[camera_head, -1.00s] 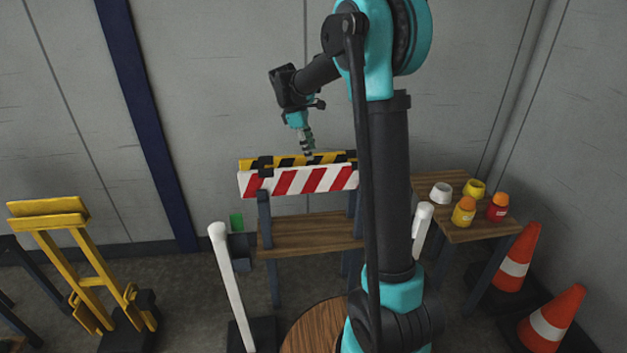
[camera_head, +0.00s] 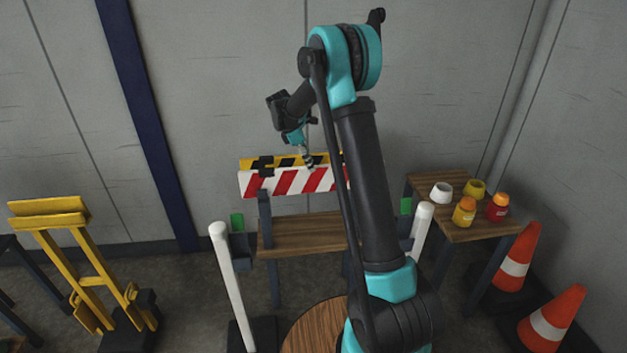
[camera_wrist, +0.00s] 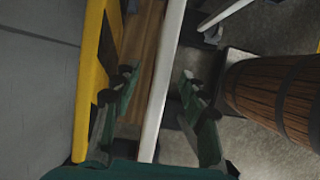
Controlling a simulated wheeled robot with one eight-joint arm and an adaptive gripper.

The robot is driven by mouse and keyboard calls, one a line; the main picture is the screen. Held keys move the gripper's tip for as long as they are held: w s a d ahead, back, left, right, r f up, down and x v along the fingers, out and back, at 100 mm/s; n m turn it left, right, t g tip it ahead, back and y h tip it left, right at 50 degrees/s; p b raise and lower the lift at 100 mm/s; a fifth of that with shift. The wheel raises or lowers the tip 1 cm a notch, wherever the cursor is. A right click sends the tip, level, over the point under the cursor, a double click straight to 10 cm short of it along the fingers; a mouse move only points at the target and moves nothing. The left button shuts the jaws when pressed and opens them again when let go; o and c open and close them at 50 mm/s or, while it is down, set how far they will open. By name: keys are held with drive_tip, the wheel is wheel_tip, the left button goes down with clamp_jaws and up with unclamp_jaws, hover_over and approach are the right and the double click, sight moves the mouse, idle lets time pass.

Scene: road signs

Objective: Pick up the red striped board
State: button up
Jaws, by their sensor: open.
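The red and white striped board (camera_head: 287,182) stands upright on dark posts in front of a yellow and black striped board (camera_head: 262,163). My arm hides its right end in the head view. My gripper (camera_head: 309,163) is at the board's top edge, tilted down. In the wrist view my gripper (camera_wrist: 158,78) is open, with the white top edge of the striped board (camera_wrist: 165,75) running between its two fingers. The left finger lies between this edge and the yellow board (camera_wrist: 90,75). No finger visibly closes on the board.
A wooden shelf (camera_head: 300,235) sits below the boards. White posts (camera_head: 232,285) stand on either side. A wooden barrel (camera_wrist: 285,90) is to the right in the wrist view. A side table (camera_head: 462,232) with pots, and cones (camera_head: 552,320), stand at right.

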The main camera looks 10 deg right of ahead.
hover_over(317, 191)
drive_tip(key=w, duration=0.1)
drive_tip(key=shift+d+f, duration=0.15)
drive_tip(key=shift+f, duration=2.95)
clamp_jaws()
